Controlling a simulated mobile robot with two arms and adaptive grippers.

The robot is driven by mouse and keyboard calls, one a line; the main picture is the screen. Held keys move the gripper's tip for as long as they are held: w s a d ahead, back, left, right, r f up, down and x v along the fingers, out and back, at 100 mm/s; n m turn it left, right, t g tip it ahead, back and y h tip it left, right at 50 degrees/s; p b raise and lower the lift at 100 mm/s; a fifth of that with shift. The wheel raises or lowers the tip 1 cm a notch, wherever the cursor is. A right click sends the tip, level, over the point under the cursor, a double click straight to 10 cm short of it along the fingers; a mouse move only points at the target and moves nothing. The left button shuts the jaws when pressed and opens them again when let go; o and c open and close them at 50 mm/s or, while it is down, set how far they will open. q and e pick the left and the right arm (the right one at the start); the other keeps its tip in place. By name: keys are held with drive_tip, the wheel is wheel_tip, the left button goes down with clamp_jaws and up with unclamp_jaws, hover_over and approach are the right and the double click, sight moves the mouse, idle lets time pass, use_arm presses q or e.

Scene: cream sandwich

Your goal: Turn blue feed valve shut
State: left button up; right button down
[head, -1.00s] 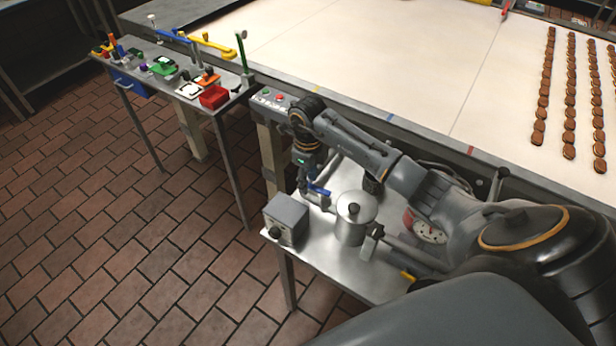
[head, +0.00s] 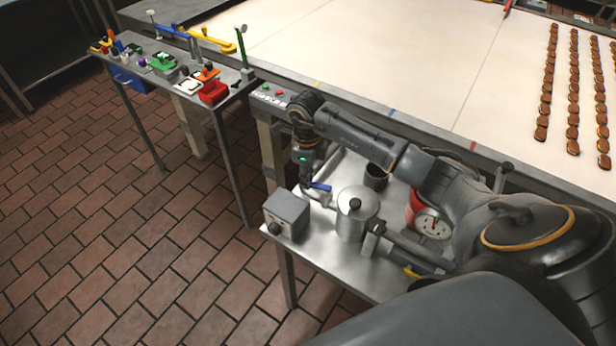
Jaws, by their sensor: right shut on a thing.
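The blue valve handle (head: 320,187) shows as a short blue lever on the steel side table, left of the metal pot and behind the grey box. My right gripper (head: 307,184) points down at the handle's left end and is shut on it. The fingertips are small and dark here, so their exact grip is hard to see. The valve body under the handle is mostly hidden. My left gripper is not in view.
A lidded metal pot (head: 356,214), a grey box with a knob (head: 286,215), a dark cup (head: 375,177) and a round dial (head: 432,223) crowd the steel table (head: 318,247). A tool table (head: 228,104) stands at left. The tiled floor (head: 130,200) is clear.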

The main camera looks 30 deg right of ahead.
drive_tip(key=shift+s+a+f+n+b, duration=0.1)
drive_tip(key=shift+a+f+n+b, duration=0.1)
drive_tip(key=shift+n+b, duration=0.25)
drive_tip(key=s+a+n+b, duration=0.1)
drive_tip(key=s+n+b, duration=0.5)
drive_tip(key=n+b, duration=0.7)
drive_tip(key=shift+r+n, duration=0.2)
drive_tip(key=shift+n, duration=0.15)
drive_tip(key=shift+s+a, duration=0.1)
drive_tip(key=c, duration=1.3)
unclamp_jaws()
drive_tip(key=shift+r, duration=0.1)
wheel_tip(320, 180, up, 12)
drive_tip(key=shift+f, duration=0.1)
